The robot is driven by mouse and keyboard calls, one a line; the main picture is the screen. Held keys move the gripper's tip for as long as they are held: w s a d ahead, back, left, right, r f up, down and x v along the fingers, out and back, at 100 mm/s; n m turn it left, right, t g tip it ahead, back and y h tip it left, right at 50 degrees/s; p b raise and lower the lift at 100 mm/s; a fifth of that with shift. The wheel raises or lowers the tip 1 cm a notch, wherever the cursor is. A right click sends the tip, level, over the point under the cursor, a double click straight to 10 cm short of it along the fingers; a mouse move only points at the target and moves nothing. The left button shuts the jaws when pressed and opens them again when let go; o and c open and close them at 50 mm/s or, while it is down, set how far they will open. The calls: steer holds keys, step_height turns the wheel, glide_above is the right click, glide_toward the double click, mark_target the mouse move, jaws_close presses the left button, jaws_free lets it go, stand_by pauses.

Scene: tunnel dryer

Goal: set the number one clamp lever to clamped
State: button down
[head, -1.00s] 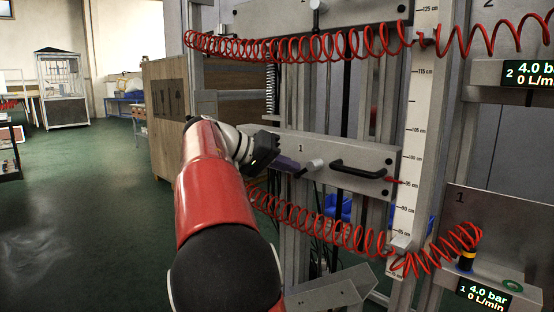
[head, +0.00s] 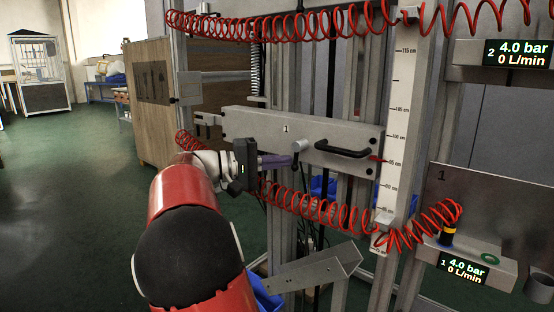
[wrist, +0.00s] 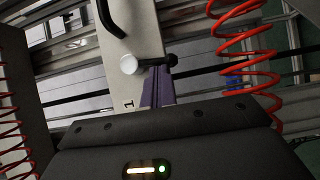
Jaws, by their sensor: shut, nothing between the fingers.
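The number one clamp lever (head: 300,147) is a small dark arm with a pale cylindrical knob. It sits on the front of the grey beam marked 1 (head: 245,122), left of the black bar handle. My gripper (head: 290,160) has purple fingers, shut and empty, at the lever from the left. In the wrist view the fingers (wrist: 156,84) end right by the lever's dark arm, with the white knob (wrist: 128,64) to the left. They look touching or nearly so; I cannot tell which. The fingertips partly overlap the lever's lower part in the head view.
A black bar handle (head: 342,149) is right of the lever. Red coiled hoses (head: 320,208) hang below and above the beam. A vertical scale (head: 400,120) stands right, with a pressure display (head: 463,268). The floor at left is open.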

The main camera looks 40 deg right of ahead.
steer(key=shift+s+f+n, duration=0.1)
steer(key=shift+s+n, duration=0.05)
steer(key=shift+n, duration=0.15)
stand_by(0.5)
